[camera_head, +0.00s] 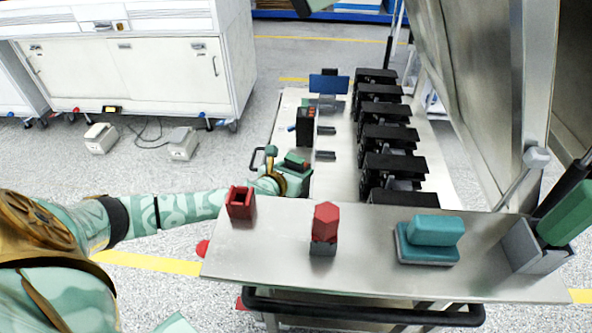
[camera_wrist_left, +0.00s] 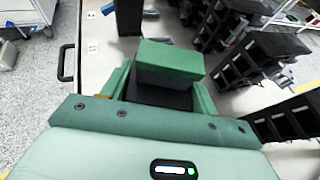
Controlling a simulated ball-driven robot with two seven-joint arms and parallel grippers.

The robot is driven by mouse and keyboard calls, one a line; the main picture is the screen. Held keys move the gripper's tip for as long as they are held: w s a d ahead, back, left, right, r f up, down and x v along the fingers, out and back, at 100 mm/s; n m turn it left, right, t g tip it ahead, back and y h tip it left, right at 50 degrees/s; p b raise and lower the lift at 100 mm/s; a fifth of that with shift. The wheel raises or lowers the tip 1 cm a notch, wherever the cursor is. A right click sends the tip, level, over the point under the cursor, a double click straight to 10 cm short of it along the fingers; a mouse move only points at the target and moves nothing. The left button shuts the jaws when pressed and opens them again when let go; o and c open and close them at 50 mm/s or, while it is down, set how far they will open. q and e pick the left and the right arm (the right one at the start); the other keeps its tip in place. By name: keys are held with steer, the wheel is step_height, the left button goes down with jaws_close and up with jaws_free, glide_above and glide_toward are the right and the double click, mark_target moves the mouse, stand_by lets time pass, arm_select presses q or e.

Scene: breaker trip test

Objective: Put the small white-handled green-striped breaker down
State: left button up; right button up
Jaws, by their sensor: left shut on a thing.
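My left gripper (camera_head: 290,178) is shut on a small black breaker with a green top (camera_head: 296,160), over the left side of the metal bench (camera_head: 340,178). In the left wrist view the breaker's green face (camera_wrist_left: 170,60) shows between the two fingers of the gripper (camera_wrist_left: 160,92), with its dark body below. Its white handle is not visible, and I cannot tell whether its underside touches the bench. My right gripper is not in view.
Another black breaker (camera_head: 306,127) stands just beyond. Several black units (camera_head: 388,137) line the bench's right side. A red holder (camera_head: 240,203), a red hexagonal piece (camera_head: 325,222) and a teal block (camera_head: 430,231) stand on the near shelf. A metal cabinet rises at the right.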

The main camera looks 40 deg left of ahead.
arm_select(q)
steer(key=o, duration=1.4)
steer(key=shift+f, duration=0.1)
steer(key=shift+c, duration=0.2)
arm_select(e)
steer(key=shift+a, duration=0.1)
arm_select(q)
steer(key=shift+s+r, duration=0.1)
steer(key=shift+r, duration=0.2)
steer(key=p+v, duration=0.4)
steer(key=v, duration=0.3)
steer(key=shift+s, duration=0.15)
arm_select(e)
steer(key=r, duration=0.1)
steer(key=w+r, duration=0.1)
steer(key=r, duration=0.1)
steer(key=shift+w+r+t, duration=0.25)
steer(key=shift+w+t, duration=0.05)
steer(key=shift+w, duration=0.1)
arm_select(q)
steer(key=shift+f, duration=0.15)
